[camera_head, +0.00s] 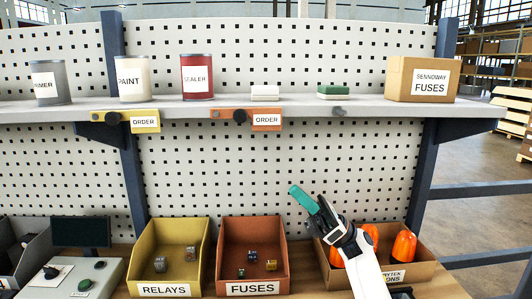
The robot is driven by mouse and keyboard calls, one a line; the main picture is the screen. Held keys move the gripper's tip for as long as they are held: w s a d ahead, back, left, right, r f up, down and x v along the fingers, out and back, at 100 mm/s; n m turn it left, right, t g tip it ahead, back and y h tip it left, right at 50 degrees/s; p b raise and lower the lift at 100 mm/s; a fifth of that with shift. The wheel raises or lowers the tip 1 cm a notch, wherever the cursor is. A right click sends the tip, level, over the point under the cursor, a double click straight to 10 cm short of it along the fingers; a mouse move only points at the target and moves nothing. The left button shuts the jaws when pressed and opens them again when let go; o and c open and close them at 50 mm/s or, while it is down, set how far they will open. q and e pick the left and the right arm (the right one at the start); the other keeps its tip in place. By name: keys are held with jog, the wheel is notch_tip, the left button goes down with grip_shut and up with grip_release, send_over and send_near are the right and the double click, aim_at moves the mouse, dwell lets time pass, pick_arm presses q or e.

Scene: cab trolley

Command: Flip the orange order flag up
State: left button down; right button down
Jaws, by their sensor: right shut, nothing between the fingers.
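The orange order flag (224,115) lies flat along the shelf's front edge, with a white ORDER label at its right and a dark round knob on its face. My right gripper (296,191) has teal fingers and is shut and empty. It is in front of the perforated panel, below and to the right of the orange flag, apart from it and pointing up and left. My left gripper is out of view.
A yellow order flag (146,127) sits left on the same shelf (220,102). Cans and a fuses box (420,79) stand on the shelf. Below are a yellow relays bin (151,238), an orange-brown fuses bin (230,240) and a box with orange items (404,247). The panel area between is clear.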

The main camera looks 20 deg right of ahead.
aim_at(278, 125)
jog(key=d+r+p+x, duration=0.2)
jog(key=p+x, duration=0.6)
jog(key=x, duration=0.5)
jog(key=shift+s, duration=0.4)
jog(key=shift+r, duration=0.1)
jog(key=r+h, duration=0.1)
jog(key=d+r+h, duration=0.1)
jog(key=r+g+h, duration=0.1)
jog(key=shift+s+d+r+h, duration=0.25)
jog(key=shift+d+r+h, duration=0.05)
jog(key=shift+d, duration=0.05)
jog(key=shift+r+h, duration=0.3)
jog(key=shift+h, duration=0.1)
